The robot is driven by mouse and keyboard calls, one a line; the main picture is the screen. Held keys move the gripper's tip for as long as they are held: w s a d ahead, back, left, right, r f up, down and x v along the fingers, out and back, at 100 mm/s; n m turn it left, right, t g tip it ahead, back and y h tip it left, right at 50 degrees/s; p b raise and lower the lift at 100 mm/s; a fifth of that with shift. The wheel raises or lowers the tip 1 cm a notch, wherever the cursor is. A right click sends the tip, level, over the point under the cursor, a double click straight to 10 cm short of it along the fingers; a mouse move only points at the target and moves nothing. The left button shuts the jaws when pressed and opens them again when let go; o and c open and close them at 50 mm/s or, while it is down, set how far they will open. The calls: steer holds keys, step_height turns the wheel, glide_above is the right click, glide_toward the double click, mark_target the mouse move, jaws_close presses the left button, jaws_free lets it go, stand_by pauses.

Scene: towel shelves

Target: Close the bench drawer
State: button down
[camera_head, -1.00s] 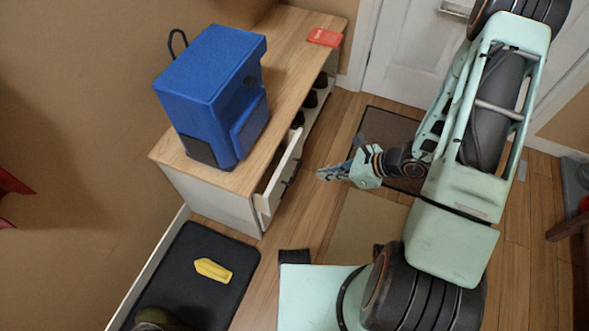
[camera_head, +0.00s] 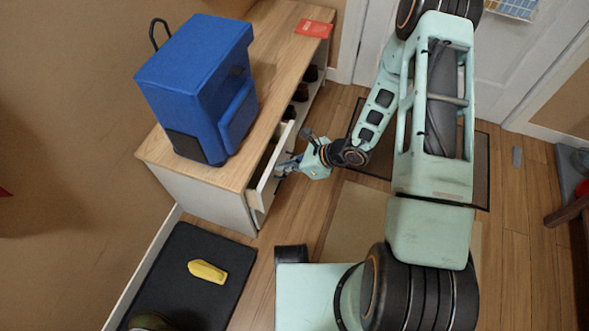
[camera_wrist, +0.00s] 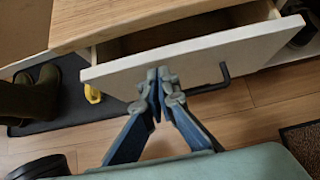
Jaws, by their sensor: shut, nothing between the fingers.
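The bench (camera_head: 205,192) has a wooden top and white sides and stands against the wall. Its white drawer (camera_head: 268,178) is partly open. In the wrist view the drawer front (camera_wrist: 200,57) spans the picture, with a dark bar handle (camera_wrist: 218,80) to the right of my gripper. My gripper (camera_head: 282,167) is at the drawer front. In the wrist view my gripper (camera_wrist: 157,80) is shut and empty, its tips overlapping the drawer front left of the handle. I cannot tell whether they touch it. Part of the drawer's inside (camera_wrist: 180,35) shows behind the front.
A blue backpack (camera_head: 195,90) and a red card (camera_head: 314,29) lie on the bench. Shoes (camera_head: 301,92) sit in its open shelf. A black mat (camera_head: 180,275) with a yellow object (camera_head: 207,271) lies at lower left. Wood floor is clear beside the drawer.

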steer(key=shift+w+a, duration=0.1)
steer(key=shift+a, duration=0.15)
steer(key=a, duration=0.1)
steer(key=w+a+b, duration=0.1)
steer(key=a, duration=0.2)
steer(key=shift+w+a+b, duration=0.2)
steer(key=shift+w+b, duration=0.1)
steer(key=shift+a+r, duration=0.1)
steer(key=shift+a, duration=0.05)
